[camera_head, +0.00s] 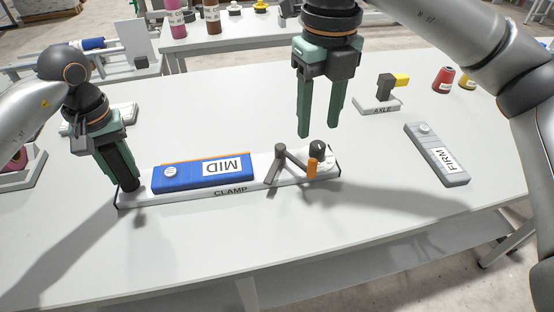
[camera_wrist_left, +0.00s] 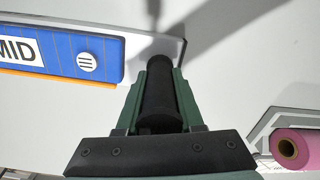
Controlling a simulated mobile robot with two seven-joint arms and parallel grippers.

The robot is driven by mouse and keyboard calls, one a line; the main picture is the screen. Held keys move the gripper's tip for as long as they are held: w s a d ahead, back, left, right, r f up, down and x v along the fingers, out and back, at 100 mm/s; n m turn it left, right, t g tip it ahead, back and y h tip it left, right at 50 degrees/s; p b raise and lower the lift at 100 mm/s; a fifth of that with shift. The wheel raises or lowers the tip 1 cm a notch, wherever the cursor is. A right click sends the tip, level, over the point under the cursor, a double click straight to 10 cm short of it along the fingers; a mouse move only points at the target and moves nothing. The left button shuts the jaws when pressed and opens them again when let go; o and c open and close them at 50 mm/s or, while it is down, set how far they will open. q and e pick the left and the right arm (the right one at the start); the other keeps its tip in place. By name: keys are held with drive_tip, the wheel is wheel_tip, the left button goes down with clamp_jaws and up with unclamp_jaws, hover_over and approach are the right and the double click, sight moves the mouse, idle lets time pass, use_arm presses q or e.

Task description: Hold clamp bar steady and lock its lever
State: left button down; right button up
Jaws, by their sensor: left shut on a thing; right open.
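The white clamp bar (camera_head: 240,190), labelled CLAMP, lies across the table with a blue block (camera_head: 190,178) marked MID on it. My left gripper (camera_head: 129,184) is shut on a black upright grip (camera_wrist_left: 157,92) at the bar's left end. The bar's right end carries a dark angled bracket (camera_head: 281,162) and a black knob (camera_head: 317,149) with a short orange lever (camera_head: 312,169) hanging beside it. My right gripper (camera_head: 318,131) is open and empty, fingers pointing down, apparently just above the knob and apart from it.
A grey block (camera_head: 440,158) marked FIRM lies to the right. An AXLE stand (camera_head: 378,104) with a yellow-ended part (camera_head: 401,79) is behind it. A pink roll (camera_wrist_left: 289,147) sits in a holder at the left. Table in front of the bar is clear.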

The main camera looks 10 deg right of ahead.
sight(313, 160)
wheel_tip(313, 160, down, 11)
drive_tip(key=shift+r, duration=0.15)
drive_tip(key=shift+c, duration=0.4)
clamp_jaws()
idle(1.1)
